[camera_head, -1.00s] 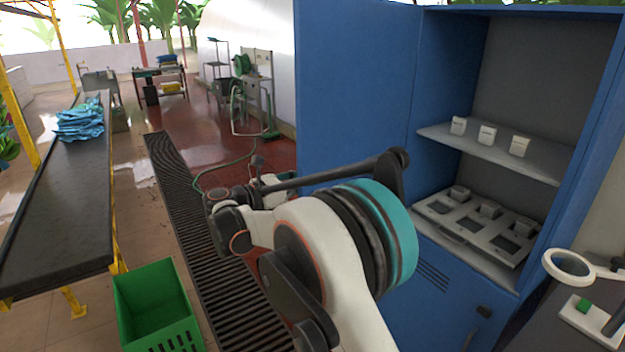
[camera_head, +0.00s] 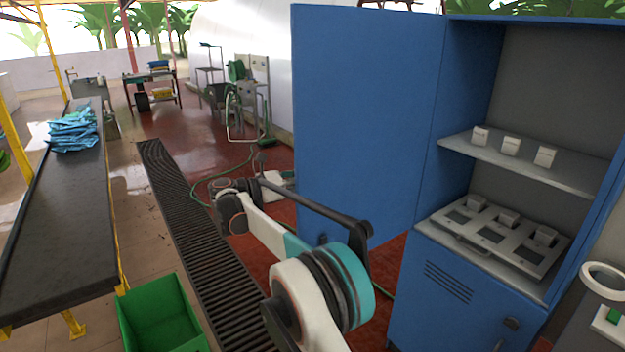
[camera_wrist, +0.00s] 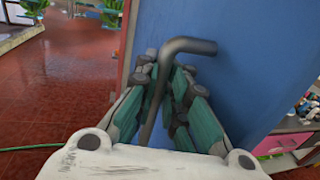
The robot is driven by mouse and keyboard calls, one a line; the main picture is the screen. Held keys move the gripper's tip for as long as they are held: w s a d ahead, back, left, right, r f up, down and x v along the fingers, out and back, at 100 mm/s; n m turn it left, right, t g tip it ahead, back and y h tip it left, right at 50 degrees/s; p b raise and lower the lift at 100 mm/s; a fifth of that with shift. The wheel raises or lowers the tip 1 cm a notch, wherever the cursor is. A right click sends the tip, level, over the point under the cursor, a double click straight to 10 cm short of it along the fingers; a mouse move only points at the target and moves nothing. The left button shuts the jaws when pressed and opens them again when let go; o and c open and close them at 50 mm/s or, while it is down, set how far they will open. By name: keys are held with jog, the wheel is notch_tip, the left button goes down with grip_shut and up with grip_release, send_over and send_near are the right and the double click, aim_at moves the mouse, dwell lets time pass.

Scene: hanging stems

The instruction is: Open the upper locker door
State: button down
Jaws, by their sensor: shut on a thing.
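The blue upper locker door (camera_head: 365,110) stands wide open to the left of the locker (camera_head: 470,100), hinged at the locker's left side. In the wrist view the door's blue face (camera_wrist: 250,60) fills the right half. A dark bent handle (camera_wrist: 190,46) stands out from it between the green-padded fingers. My gripper (camera_wrist: 166,72) is shut on the handle. In the head view my arm reaches past the door's left edge, and the gripper (camera_head: 284,180) is partly hidden behind the door; the handle is hidden there.
The locker's shelf (camera_head: 520,158) carries small white blocks, with grey devices (camera_head: 500,235) below. The lower door (camera_head: 455,295) is closed. A green crate (camera_head: 160,315), a floor grate (camera_head: 200,230) and a dark table (camera_head: 65,215) stand left.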

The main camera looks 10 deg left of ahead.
jog(key=shift+a, duration=0.2)
jog(key=c, duration=2)
grip_release()
jog(key=shift+o, duration=0.3)
jog(key=shift+s+a, duration=0.2)
jog(key=v, duration=1.1)
jog(key=shift+s+a, duration=0.2)
jog(key=shift+a, duration=0.1)
